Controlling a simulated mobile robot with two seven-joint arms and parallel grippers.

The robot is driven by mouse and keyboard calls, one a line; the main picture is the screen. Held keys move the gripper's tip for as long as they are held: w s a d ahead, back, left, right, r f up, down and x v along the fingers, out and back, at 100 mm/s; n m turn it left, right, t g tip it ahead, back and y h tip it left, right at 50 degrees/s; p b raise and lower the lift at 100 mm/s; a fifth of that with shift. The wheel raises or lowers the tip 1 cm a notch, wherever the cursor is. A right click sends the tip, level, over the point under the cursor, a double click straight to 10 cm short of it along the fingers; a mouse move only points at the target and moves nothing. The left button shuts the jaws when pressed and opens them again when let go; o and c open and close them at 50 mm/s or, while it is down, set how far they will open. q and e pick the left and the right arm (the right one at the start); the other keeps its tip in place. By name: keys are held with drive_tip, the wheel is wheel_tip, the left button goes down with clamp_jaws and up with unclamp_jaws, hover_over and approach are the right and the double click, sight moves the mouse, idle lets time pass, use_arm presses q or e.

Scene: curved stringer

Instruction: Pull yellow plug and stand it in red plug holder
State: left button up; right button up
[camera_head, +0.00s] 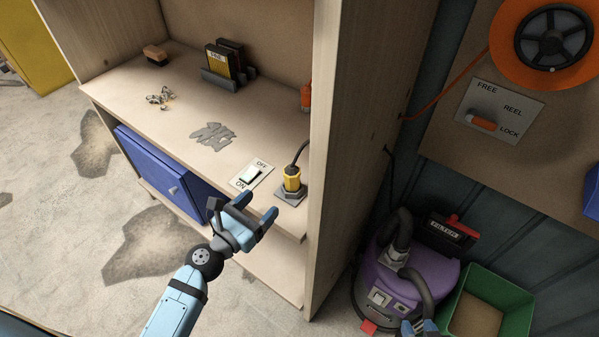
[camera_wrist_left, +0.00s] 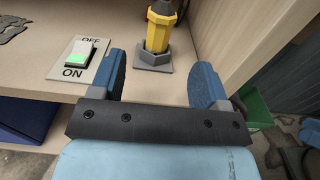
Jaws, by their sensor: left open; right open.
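The yellow plug (camera_head: 292,181) stands upright in a grey socket base (camera_head: 291,196) at the shelf's right front, with a dark cord rising from its top. It also shows in the left wrist view (camera_wrist_left: 157,32), ahead of and between my fingers. My left gripper (camera_head: 242,212) is open and empty, in front of the shelf edge and short of the plug. An orange-red object (camera_head: 306,97) is at the cabinet's right wall; I cannot tell if it is the red plug holder. My right gripper (camera_head: 421,327) shows only partly at the bottom edge, by the vacuum.
A rocker switch (camera_wrist_left: 80,53) beside the plug is lit green on its ON/OFF plate. Grey scraps (camera_head: 212,135), small metal pieces (camera_head: 160,97) and a dark rack (camera_head: 229,68) lie farther back. The cabinet side wall (camera_head: 345,150) stands close right of the plug.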

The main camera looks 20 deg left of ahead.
sight(286, 178)
use_arm(q)
drive_tip(key=p+x, duration=0.1)
drive_tip(key=x, duration=1.1)
drive_tip(key=shift+w+d+p, duration=0.2)
drive_tip(key=shift+p, duration=0.15)
drive_tip(key=shift+c, duration=0.2)
drive_tip(key=c, duration=0.9)
